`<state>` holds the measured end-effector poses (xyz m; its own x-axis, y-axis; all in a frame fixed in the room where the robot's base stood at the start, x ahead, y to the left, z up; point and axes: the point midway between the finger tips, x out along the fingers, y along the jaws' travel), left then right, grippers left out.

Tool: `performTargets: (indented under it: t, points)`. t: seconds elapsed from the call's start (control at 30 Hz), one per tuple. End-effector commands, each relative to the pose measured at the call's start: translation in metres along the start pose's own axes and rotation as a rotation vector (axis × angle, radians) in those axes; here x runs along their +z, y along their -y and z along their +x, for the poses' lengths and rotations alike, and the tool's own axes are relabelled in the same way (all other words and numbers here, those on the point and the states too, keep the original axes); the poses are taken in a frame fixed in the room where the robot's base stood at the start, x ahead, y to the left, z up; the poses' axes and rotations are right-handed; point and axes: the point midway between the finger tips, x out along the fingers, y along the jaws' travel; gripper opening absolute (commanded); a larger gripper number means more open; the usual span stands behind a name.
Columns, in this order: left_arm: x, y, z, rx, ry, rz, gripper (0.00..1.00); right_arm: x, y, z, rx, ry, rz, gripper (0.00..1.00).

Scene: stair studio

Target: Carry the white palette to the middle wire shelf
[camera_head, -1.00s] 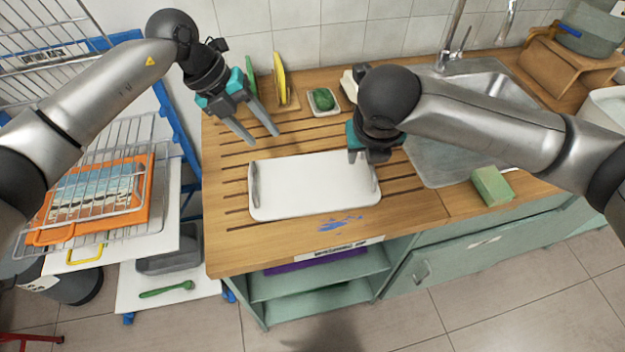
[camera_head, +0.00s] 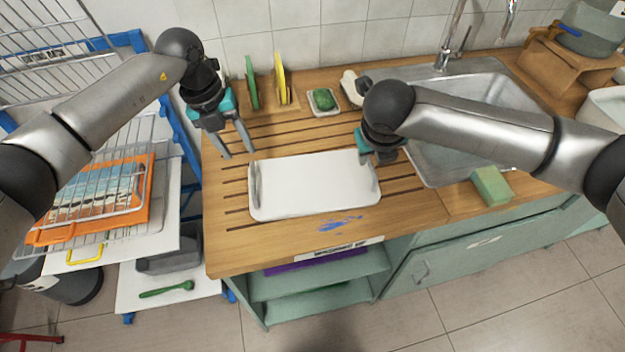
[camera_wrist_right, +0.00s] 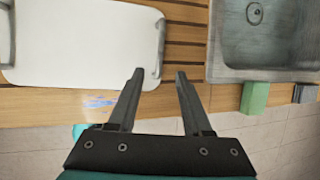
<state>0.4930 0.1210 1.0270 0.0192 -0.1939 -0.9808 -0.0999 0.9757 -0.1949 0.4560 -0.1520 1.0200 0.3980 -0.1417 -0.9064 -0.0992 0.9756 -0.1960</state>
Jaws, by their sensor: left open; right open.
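The white palette (camera_head: 314,186) is a flat rectangular tray with a grey handle at each short end. It lies on the slatted wooden counter. My left gripper (camera_head: 237,154) is open and empty above the counter, just beyond the palette's left end. My right gripper (camera_head: 374,160) is open near the palette's right end, its fingers partly hidden by the arm. In the right wrist view the palette (camera_wrist_right: 80,45) is at the upper left, and the open fingers (camera_wrist_right: 158,92) are empty, the left one close to the palette's right handle. Wire shelves (camera_head: 108,190) stand at the left.
An orange tray (camera_head: 62,232) with a picture lies on the rack. A sink (camera_head: 470,110) and green sponge (camera_head: 491,186) are at the right. Upright green and yellow boards (camera_head: 281,78) and a small green dish (camera_head: 323,101) stand behind the palette. Blue paint marks the front counter.

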Motion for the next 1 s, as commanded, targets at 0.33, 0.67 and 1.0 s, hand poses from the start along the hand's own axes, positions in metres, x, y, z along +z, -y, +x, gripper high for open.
performTargets:
  t: [0.33, 0.67, 1.0]
  points:
    - [-0.001, 0.000, 0.058, 0.000, -0.003, -0.002, 0.50, 0.000, -0.001, 0.058, 0.000, -0.002, 0.001, 0.50]
    - [0.000, 0.000, 0.092, 0.000, -0.002, 0.000, 0.50, 0.000, -0.001, 0.092, 0.000, 0.000, 0.000, 0.50]
    - [0.000, 0.000, 0.098, 0.000, 0.000, 0.001, 0.50, 0.000, -0.001, 0.098, 0.001, 0.001, 0.000, 0.50]
